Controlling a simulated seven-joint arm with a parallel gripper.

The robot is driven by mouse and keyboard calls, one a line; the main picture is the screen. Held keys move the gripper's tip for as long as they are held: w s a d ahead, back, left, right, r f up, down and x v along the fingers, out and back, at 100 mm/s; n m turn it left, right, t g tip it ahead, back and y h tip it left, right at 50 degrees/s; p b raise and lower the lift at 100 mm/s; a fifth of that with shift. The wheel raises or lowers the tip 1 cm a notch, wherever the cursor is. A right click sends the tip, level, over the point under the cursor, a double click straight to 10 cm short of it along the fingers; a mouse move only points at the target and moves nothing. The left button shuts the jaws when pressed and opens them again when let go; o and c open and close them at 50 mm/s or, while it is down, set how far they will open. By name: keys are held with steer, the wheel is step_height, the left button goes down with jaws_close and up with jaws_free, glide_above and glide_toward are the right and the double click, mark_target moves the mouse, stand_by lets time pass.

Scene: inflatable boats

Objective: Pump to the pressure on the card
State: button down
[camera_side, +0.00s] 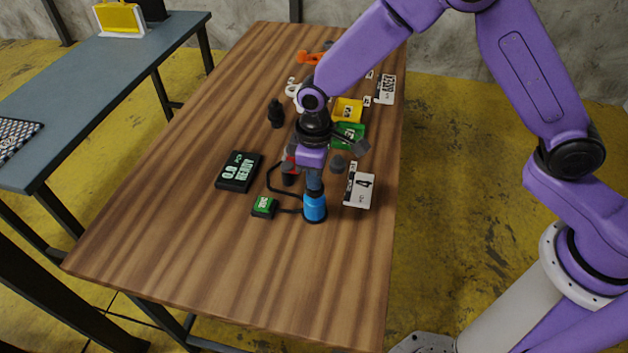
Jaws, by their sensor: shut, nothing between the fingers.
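A blue cylinder (315,207), which looks like the pump, stands upright on the wooden table. My gripper (314,182) is shut and points down right over its top; I cannot tell whether it touches. A white card (360,190) with a black 4 stands to the right of the cylinder. A black display box (239,171) lies to the left and reads 0.0 READY. A small green-topped box (264,206) sits left of the cylinder, with a dark hose or cable beside it. A red and black item (290,172) is partly hidden behind my gripper.
Yellow (348,110) and green (348,135) trays, small cards and a dark knob (338,164) stand behind on the right. A black bottle-like item (276,113) and an orange item (311,57) are farther back. The table's (230,270) front is clear.

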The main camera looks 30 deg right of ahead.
steer(key=shift+f, duration=0.55)
steer(key=shift+r, duration=2.05)
steer(key=shift+f, duration=0.1)
steer(key=shift+f, duration=1.95)
steer(key=shift+r, duration=2.05)
steer(key=shift+f, duration=0.15)
